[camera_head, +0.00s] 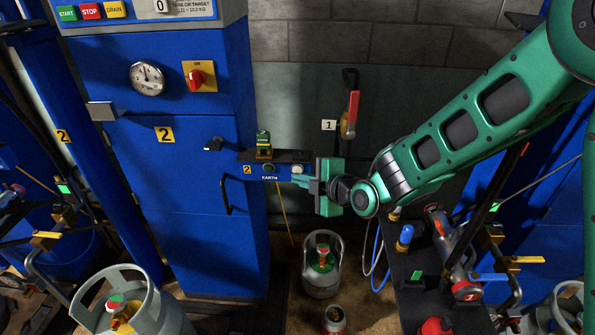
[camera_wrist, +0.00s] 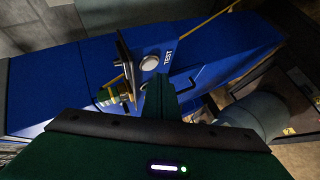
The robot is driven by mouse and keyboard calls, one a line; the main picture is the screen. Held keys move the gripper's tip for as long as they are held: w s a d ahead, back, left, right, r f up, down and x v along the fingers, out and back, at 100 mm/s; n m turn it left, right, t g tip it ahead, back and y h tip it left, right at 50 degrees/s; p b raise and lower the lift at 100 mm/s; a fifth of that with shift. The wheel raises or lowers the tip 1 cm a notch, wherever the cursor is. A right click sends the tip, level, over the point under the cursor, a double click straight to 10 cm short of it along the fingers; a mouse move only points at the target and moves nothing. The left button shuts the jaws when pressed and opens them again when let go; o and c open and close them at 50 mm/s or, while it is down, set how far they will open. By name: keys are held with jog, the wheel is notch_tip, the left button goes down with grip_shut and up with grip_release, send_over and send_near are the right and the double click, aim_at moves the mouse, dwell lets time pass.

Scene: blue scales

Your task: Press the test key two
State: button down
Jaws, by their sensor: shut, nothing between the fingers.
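The test key two is a round pale button on the blue bar marked 2. It shows in the head view (camera_head: 297,169) and, with the word TEST beside it, in the wrist view (camera_wrist: 149,63). My gripper (camera_head: 296,180) is shut and empty, with its tips at the right end of the bar, just below the button in the head view. In the wrist view the gripper tips (camera_wrist: 158,80) lie close to the button and TEST label. I cannot tell whether they touch. My gripper hides part of the bar's right end.
A dark green button (camera_head: 268,168) sits left of the key, above the EARTH label. A brass and green clamp (camera_head: 263,145) stands on the bar. A red-handled tool (camera_head: 350,115) hangs behind. A gas cylinder (camera_head: 322,265) stands below.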

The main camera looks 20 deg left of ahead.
jog(key=shift+w, duration=0.1)
jog(key=shift+w+a, duration=0.1)
jog(key=shift+w, duration=0.2)
jog(key=shift+w+a+r, duration=0.1)
jog(key=shift+w, duration=0.25)
dwell(0.8)
jog(key=shift+s, duration=0.15)
jog(key=shift+s+d, duration=0.2)
jog(key=shift+s, duration=0.45)
jog(key=shift+s, duration=0.1)
jog(key=s, duration=0.2)
jog(key=s+d, duration=0.1)
jog(key=s, duration=0.1)
jog(key=shift+s+d, duration=0.1)
jog(key=shift+s, duration=0.2)
dwell(0.7)
